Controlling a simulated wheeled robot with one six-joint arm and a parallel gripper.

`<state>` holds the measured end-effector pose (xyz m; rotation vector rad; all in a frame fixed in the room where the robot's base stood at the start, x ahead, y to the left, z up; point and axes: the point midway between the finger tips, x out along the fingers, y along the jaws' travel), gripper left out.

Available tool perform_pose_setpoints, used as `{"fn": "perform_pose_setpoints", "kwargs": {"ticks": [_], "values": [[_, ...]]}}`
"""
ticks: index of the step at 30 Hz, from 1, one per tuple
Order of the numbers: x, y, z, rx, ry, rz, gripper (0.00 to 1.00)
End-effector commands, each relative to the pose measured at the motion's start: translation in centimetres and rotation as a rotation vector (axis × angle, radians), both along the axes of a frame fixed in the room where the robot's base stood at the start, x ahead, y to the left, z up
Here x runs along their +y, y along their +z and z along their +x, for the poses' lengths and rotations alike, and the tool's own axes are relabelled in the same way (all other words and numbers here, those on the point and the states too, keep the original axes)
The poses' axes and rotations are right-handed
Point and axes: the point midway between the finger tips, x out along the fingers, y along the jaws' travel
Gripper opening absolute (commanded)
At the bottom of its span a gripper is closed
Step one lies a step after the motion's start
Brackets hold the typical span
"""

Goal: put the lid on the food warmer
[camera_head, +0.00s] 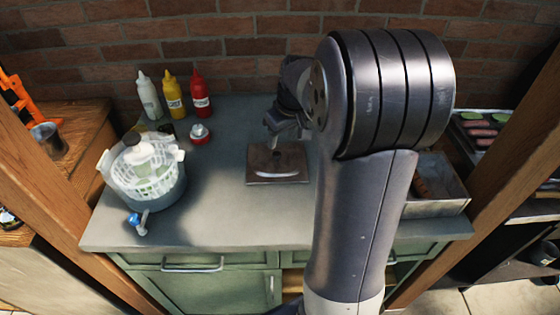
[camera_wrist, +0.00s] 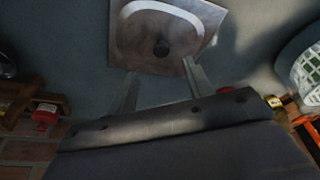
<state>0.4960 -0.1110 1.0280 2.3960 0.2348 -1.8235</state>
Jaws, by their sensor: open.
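The lid (camera_head: 277,163) is a flat, square metal plate with a pale curved shape on top. It lies on the grey-green counter, left of my arm. In the wrist view the lid (camera_wrist: 200,18) is at the top, with a pale oval ring and a dark knob. My gripper (camera_head: 284,125) is above the lid's back edge; in the wrist view its two fingers (camera_wrist: 160,68) are apart, with nothing between them. The food warmer (camera_head: 448,192) appears to be the open metal box at right, with a brown sausage-like item (camera_head: 421,187) inside. My arm hides its left part.
A salad spinner (camera_head: 150,190) stands at left, with a small blue-capped item (camera_head: 138,222) in front. White (camera_head: 149,97), yellow (camera_head: 173,97) and red (camera_head: 201,97) bottles stand at the back, near a red-and-white jar (camera_head: 200,133). The counter's front middle (camera_head: 235,220) is clear.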

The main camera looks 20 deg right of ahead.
Motion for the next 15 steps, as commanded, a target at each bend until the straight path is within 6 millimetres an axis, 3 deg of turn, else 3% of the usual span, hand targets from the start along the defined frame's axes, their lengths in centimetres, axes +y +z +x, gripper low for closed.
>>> {"fn": "perform_pose_setpoints", "kwargs": {"ticks": [15], "values": [[0.5,-5.5,1.6,0.004,-0.004,0.004,0.49]]}}
